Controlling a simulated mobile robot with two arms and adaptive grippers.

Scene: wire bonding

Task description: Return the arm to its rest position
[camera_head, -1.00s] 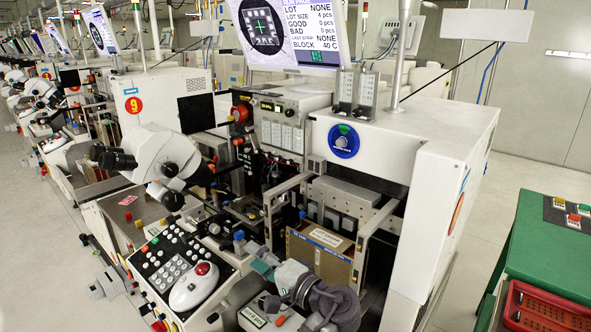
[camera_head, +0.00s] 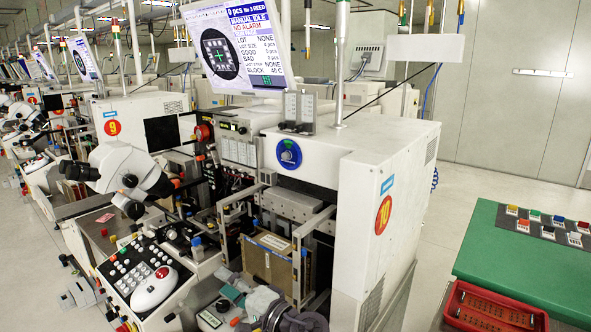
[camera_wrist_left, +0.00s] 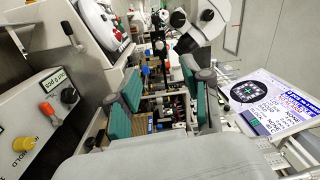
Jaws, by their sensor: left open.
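My left gripper (camera_head: 226,302) is at the bottom edge of the head view, in front of the bonding machine (camera_head: 375,160) marked 10, with part of the grey arm and wrist cut off by the frame. In the left wrist view the same gripper (camera_wrist_left: 160,95) shows two fingers with teal pads, spread apart with nothing between them. Machine parts show beyond the gap. My right gripper is in neither view.
A button panel with a white mouse-like control (camera_head: 155,289) lies left of the gripper. A microscope (camera_head: 130,172) and monitor (camera_head: 232,50) stand above. A brown box (camera_head: 270,258) sits in the machine. A green table (camera_head: 500,255) and red tray (camera_head: 490,305) are at right.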

